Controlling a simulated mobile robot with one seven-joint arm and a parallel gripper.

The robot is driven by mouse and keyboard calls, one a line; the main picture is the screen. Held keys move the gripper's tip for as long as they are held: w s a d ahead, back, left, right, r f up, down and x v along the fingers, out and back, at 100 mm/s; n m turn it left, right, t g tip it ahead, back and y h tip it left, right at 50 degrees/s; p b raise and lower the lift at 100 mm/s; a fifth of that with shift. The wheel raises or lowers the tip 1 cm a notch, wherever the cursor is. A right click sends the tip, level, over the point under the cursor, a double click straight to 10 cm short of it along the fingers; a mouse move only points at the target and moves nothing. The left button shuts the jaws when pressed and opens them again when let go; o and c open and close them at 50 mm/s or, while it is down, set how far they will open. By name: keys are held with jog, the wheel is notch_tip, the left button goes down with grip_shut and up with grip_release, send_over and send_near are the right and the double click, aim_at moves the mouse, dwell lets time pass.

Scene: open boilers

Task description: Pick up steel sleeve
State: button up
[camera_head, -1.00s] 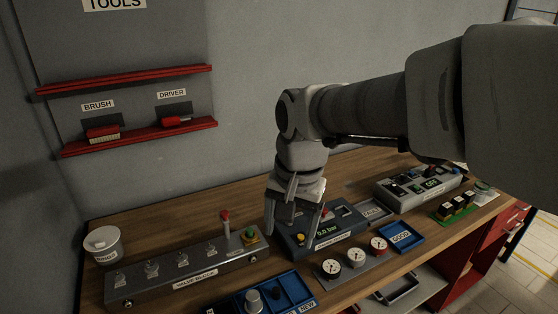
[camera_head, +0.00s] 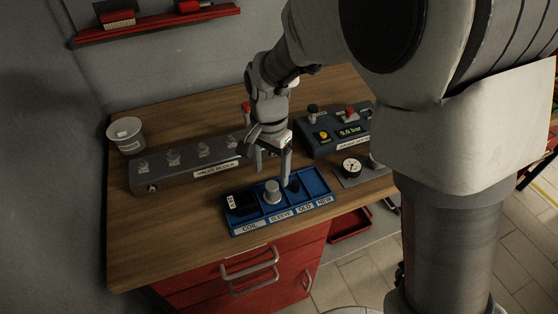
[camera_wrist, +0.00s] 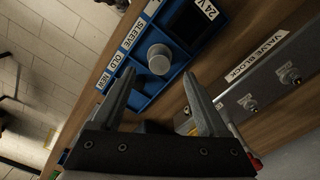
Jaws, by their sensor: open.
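The steel sleeve (camera_head: 272,191) is a light grey cylinder standing upright in the SLEEVE compartment of the blue tray (camera_head: 252,226). In the wrist view the sleeve (camera_wrist: 159,58) shows ahead of the fingertips, roughly in line with the gap between them. My gripper (camera_head: 272,174) is open and empty, just above the back part of the tray. In the wrist view both fingers of my gripper (camera_wrist: 158,78) are spread, with nothing between them. The sleeve appears apart from the fingers. A finger partly hides the OLD side of the tray in the head view.
A black 24 V coil (camera_head: 241,204) lies in the tray's COIL compartment. The grey valve block (camera_head: 190,168) stands behind and left of the tray. A control box (camera_head: 335,137) and a gauge (camera_head: 351,166) are at the right. Bare tabletop (camera_head: 160,230) lies left of the tray.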

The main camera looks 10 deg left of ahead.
aim_at(272, 186)
jog(key=shift+f, duration=3.5)
grip_shut()
